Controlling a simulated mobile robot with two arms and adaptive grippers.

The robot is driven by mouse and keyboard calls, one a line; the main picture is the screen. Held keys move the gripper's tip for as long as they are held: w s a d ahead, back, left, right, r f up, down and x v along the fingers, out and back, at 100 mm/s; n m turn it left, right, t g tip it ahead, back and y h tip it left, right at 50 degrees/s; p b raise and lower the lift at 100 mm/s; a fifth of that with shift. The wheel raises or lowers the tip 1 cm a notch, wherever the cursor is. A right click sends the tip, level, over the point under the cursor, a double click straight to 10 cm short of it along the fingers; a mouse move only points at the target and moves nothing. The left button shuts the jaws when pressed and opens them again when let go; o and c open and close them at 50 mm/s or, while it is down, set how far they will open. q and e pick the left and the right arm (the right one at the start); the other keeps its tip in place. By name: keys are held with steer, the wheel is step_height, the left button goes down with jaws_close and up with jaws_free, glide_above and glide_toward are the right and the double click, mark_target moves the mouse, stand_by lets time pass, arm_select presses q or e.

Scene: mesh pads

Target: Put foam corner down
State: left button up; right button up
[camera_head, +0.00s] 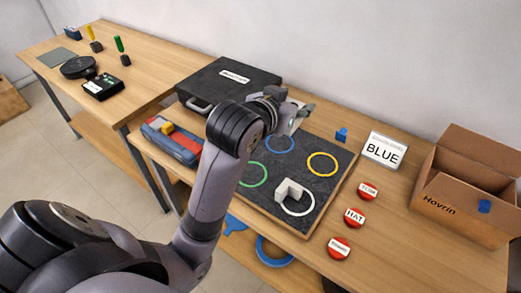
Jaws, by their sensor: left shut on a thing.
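My left arm reaches in from the lower left over the dark mesh mat (323,150). My left gripper (285,108) is at the mat's far edge, beside the black case. It is shut on a pale piece (300,117), mostly hidden by the gripper, so its shape cannot be told. A white L-shaped block like a foam corner (289,190) sits on the near part of the mat, overlapping the white ring (299,208). The gripper is well apart from this block. My right gripper is not in view.
Yellow (322,164), blue (281,144) and green (253,175) rings mark the mat. The black case (222,82), a toolbox (172,141), a "BLUE" sign (383,151), red labelled buttons (354,217) and an open cardboard box (462,200) surround it.

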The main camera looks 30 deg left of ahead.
arm_select(q)
steer(key=w+a+f, duration=0.2)
steer(key=a+f, duration=0.3)
glide_above(254, 169)
step_height(254, 169, down, 4)
steer(key=shift+w+r, duration=0.1)
step_height(254, 169, down, 20)
steer(key=shift+r+p, duration=0.2)
steer(key=shift+p, duration=0.35)
steer(key=shift+f, duration=0.1)
steer(key=shift+f, duration=0.15)
steer(key=o, duration=0.8)
